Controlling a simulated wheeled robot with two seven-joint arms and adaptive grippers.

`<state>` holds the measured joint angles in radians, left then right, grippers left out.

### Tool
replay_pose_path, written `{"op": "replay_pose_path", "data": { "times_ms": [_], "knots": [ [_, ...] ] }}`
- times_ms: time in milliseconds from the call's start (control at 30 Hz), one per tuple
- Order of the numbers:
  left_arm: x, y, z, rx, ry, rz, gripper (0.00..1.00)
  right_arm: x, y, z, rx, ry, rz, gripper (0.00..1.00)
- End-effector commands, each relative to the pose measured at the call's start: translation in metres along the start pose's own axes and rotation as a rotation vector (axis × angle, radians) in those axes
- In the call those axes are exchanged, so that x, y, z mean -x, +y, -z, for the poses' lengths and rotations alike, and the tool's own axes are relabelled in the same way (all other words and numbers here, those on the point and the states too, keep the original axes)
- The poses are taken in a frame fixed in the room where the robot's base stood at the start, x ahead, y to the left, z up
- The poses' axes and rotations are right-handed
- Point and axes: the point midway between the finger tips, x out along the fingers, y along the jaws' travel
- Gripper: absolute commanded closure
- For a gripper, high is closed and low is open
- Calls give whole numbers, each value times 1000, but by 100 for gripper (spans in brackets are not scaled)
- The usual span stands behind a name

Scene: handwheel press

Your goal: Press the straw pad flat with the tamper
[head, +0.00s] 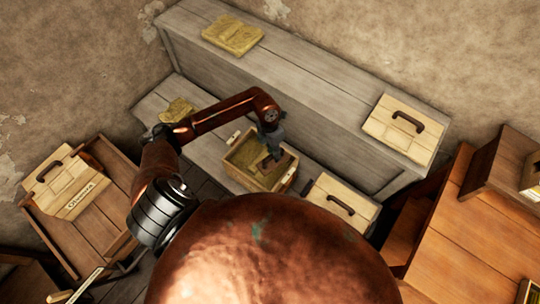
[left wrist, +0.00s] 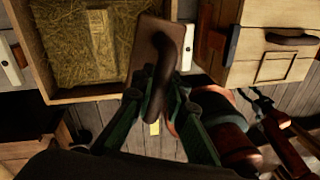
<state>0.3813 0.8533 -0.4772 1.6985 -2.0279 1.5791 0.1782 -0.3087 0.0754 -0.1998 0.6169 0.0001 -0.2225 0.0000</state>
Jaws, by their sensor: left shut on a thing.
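The straw pad (head: 245,155) lies in an open wooden box on the lower grey step. In the left wrist view, the straw (left wrist: 65,45) fills the box floor, with a paler straw strip across it. The tamper (head: 262,165) is a brown plate with a dark curved handle; it also shows in the left wrist view (left wrist: 150,45). My left gripper (head: 273,146) is shut on its handle, and its fingers show in the left wrist view (left wrist: 160,95). The tamper is over the right part of the box. I cannot tell whether it touches the straw. My right gripper is out of view.
The box (head: 231,158) has pale side latches. A lidded wooden crate (head: 340,203) stands just right of it. Another handled lid (head: 406,123) and a straw slab (head: 232,34) lie on the upper step. A wooden tray (head: 100,225) is at left.

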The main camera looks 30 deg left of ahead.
Motion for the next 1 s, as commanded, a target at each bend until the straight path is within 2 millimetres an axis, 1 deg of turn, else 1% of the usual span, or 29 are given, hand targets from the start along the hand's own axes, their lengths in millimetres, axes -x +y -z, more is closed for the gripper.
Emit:
{"op": "replay_pose_path", "data": {
  "times_ms": [33, 100, 233, 400, 500, 667, 1000],
  "knots": [
    [-6, 5, 5, 78, -15, 2, 100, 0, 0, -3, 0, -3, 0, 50],
    [-11, 11, 9, 168, -34, 2, 100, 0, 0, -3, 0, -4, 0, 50],
    [-16, 17, 12, 251, -53, 0, 100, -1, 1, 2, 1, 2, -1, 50],
    [-23, 19, 12, 264, -55, 1, 100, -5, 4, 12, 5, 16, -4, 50],
    [-30, 20, 12, 262, -53, 1, 100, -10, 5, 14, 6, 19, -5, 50],
    [-46, 23, 12, 261, -52, 1, 100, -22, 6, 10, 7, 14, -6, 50],
    [-85, 30, 13, 259, -51, 1, 100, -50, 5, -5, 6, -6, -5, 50]
  ]
}}
